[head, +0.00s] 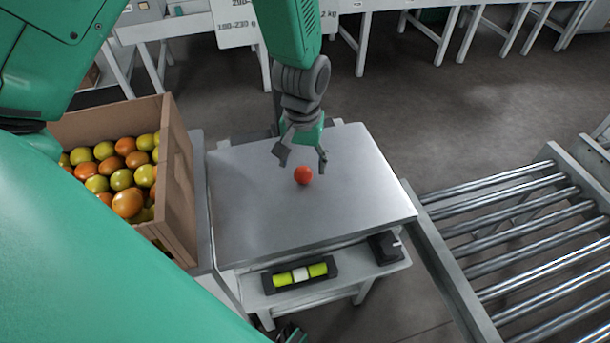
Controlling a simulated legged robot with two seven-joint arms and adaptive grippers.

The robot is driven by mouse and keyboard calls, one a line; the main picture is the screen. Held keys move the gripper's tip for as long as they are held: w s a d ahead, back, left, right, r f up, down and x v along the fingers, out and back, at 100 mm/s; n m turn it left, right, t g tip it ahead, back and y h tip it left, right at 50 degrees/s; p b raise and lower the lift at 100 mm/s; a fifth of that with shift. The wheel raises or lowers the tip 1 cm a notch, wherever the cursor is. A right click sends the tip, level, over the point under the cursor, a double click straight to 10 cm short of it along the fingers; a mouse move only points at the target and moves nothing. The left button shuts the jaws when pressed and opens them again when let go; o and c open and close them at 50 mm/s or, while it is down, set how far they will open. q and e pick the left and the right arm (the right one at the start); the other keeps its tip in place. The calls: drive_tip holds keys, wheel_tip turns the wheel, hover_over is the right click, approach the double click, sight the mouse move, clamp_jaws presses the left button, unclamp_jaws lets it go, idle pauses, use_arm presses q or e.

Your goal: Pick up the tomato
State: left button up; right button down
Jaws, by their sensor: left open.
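A single red tomato (303,175) rests on the grey top of a small table (365,205), near the middle. My left gripper (301,158) hangs over the table, pointing down, with its fingers spread apart. The tomato shows between and just below the two fingertips. The gripper holds nothing. I cannot tell the exact height of the fingertips above the table top. My right gripper cannot be made out.
A cardboard box (178,190) of yellow, orange and red tomatoes stands left of the table. A roller conveyor (510,225) is at right. A black tray (301,275) with yellow-green cylinders sits on the shelf below. White tables (190,27) stand behind.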

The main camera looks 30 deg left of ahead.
sight(304, 170)
use_arm(q)
drive_tip(key=f, duration=0.2)
drive_tip(key=f+b, duration=0.1)
drive_tip(key=f, duration=0.1)
drive_tip(key=shift+a+f, duration=0.1)
drive_tip(key=shift+a, duration=0.15)
drive_tip(key=shift+d, duration=0.4)
drive_tip(key=shift+c, duration=1.2)
drive_tip(key=shift+d+r, duration=0.1)
drive_tip(key=shift+r, duration=0.1)
drive_tip(key=c, duration=0.7)
